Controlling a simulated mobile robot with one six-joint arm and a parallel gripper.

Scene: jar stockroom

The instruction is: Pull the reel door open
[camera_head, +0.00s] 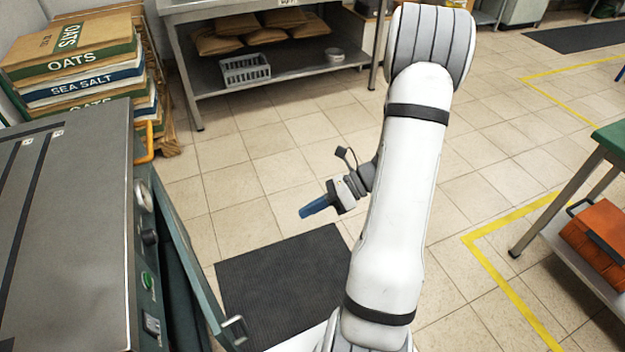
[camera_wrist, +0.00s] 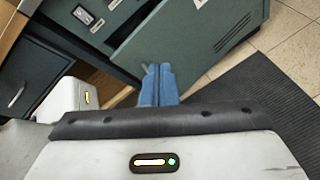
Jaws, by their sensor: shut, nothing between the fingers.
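The green reel door (camera_head: 187,255) stands partly open on the right side of the grey machine (camera_head: 60,230), with a dark gap between them. A grey handle (camera_head: 233,330) is on the door's near end. In the wrist view the door (camera_wrist: 190,40) shows as a green panel with vent slots. My gripper (camera_head: 303,213) has blue fingers, shut and empty, out to the right of the door and apart from it in the head view. In the wrist view the fingers (camera_wrist: 158,70) overlap the door's lower edge; a small grey piece beside their tips is unclear.
A dark mat (camera_head: 280,280) lies on the tiled floor beside the door. Stacked sacks (camera_head: 85,70) stand behind the machine. A metal bench (camera_head: 290,66) is at the back, and a green-topped table (camera_head: 610,140) at the right. Open floor lies between them.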

